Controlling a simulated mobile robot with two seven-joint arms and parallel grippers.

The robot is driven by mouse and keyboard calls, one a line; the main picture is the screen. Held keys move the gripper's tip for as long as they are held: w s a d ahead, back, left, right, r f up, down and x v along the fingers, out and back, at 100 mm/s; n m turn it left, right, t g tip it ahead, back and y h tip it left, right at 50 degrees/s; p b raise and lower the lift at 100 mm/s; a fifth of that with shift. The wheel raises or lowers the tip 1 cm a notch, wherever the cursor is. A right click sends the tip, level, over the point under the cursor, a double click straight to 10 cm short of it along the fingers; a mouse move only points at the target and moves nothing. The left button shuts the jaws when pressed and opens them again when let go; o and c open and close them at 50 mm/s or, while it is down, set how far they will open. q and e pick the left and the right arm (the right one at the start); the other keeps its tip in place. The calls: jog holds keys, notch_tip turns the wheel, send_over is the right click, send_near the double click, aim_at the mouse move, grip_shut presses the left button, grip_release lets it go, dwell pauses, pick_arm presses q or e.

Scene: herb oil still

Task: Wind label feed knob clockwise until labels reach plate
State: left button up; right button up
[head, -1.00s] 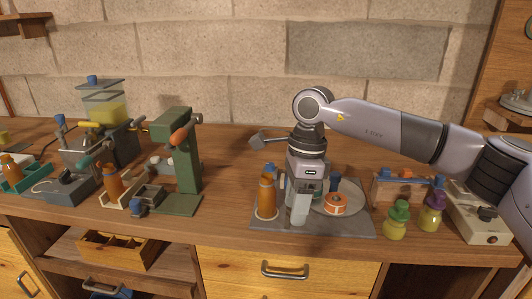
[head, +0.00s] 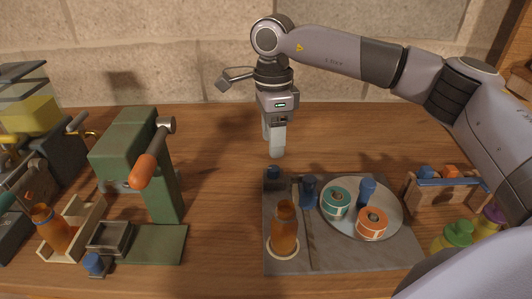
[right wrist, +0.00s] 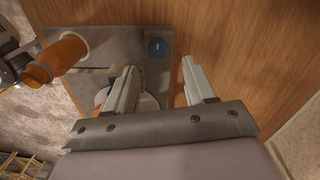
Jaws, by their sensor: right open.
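In the right wrist view the blue knob (right wrist: 158,48) is round with a white mark on top. My right gripper (head: 274,154) points down just behind that knob, open and empty. In the right wrist view my open right gripper (right wrist: 160,66) has the knob beyond its fingertips, apart from them. An amber bottle (head: 284,228) rests on a pale ring on the plate. A teal label roll (head: 336,203) and an orange label roll (head: 372,222) lie on a round disc (head: 391,210). My left gripper is not in view.
A blue post (head: 309,190) stands on the plate near the knob. A green press (head: 150,165) with an orange handle stands left. A wooden rack (head: 445,197) and green-capped jar (head: 457,235) are at right. The wooden table behind is clear.

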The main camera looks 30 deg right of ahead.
aim_at(274, 168)
jog(key=f, duration=0.6)
jog(key=shift+s+f+p, duration=0.3)
jog(key=shift+f+p, duration=0.05)
grip_shut()
